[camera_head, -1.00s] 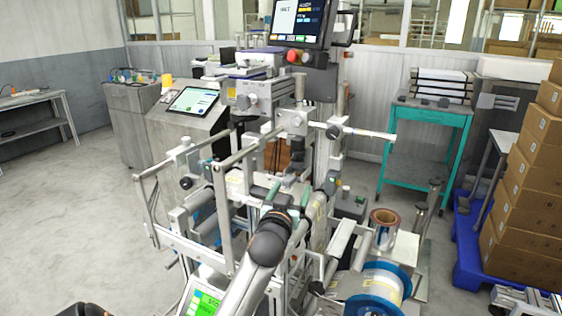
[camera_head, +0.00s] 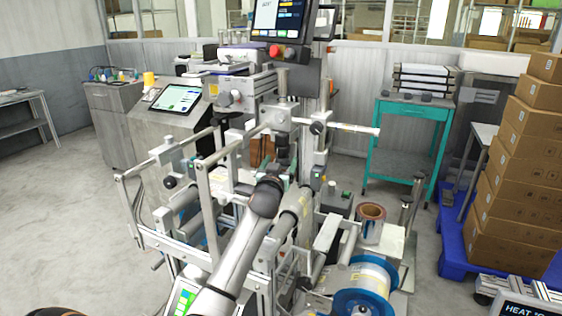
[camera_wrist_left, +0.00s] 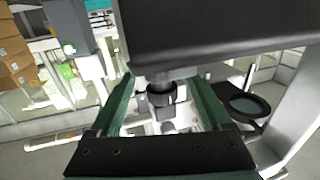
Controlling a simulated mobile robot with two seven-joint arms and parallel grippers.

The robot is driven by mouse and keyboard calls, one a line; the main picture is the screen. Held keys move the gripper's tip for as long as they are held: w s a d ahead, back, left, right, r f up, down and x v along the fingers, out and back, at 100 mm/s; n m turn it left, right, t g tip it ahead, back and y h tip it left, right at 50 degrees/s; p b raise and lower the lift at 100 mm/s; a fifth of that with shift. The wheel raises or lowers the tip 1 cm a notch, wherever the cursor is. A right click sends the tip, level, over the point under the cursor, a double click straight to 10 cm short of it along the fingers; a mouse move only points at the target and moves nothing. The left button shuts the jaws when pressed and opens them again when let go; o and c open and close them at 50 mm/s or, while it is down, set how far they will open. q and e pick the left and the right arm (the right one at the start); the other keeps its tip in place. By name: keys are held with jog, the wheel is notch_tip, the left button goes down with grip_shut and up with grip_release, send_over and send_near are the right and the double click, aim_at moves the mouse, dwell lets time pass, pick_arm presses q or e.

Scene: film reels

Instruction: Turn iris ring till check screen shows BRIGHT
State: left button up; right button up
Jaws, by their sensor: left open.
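A dark lens barrel (camera_head: 283,148) hangs below a grey block at the middle of the machine. In the left wrist view its black ring (camera_wrist_left: 161,96), apparently the iris ring, has a white mark. My left gripper (camera_head: 287,178) is mostly hidden behind my wrist in the head view. In the left wrist view its green fingers (camera_wrist_left: 158,88) are open, one each side of the ring, with visible gaps. A monitor (camera_head: 280,18) above and a green-lit screen (camera_head: 184,300) below are both cut off. I cannot tell which is the check screen or read it. My right gripper is not in view.
A horizontal bar (camera_head: 350,129) and upright frame rails (camera_head: 223,190) crowd the lens. A blue-flanged reel (camera_head: 362,288) is at the lower right. A teal cart (camera_head: 409,140) and stacked boxes (camera_head: 520,170) stand right. Floor at the left is clear.

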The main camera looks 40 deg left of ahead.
pick_arm(q)
jog(key=shift+w+a, duration=0.35)
jog(key=shift+w, duration=0.3)
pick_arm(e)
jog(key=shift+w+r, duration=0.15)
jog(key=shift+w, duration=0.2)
pick_arm(q)
grip_shut()
jog(key=shift+d+f+n+g+y+b, duration=0.1)
jog(key=shift+f+n+g+y+b, duration=0.3)
jog(key=shift+b, duration=0.85)
jog(key=shift+r+y+b, duration=0.15)
jog(key=shift+y+b, duration=0.15)
jog(key=shift+b, duration=0.15)
jog(key=shift+r+n+g+y+b, duration=0.1)
jog(key=shift+n+g+y+b, duration=0.2)
jog(key=shift+n, duration=0.1)
jog(key=shift+r, duration=0.15)
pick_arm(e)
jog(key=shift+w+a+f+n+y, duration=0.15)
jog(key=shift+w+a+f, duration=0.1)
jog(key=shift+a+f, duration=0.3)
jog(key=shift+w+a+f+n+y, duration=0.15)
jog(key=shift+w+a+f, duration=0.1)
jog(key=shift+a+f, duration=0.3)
